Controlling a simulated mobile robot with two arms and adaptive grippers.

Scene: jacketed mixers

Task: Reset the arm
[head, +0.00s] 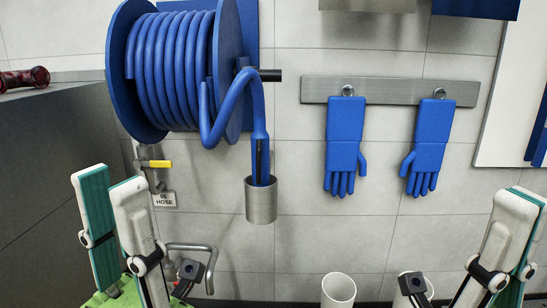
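My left gripper (108,178) is at the lower left, pointing up. Its two pale fingers with teal pads stand apart with nothing between them. My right gripper (519,196) is at the lower right edge, also pointing up. Its fingers overlap in this view and I cannot tell the gap between them. No object shows in it. Both grippers appear in front of the tiled wall, clear of the things hung there.
A blue hose reel (175,65) hangs on the wall, its hose end in a metal cup (261,203). Blue gloves (345,145) hang from a rail (390,91). A grey cabinet (50,170) stands left. White cylinders (338,290) stand at the bottom.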

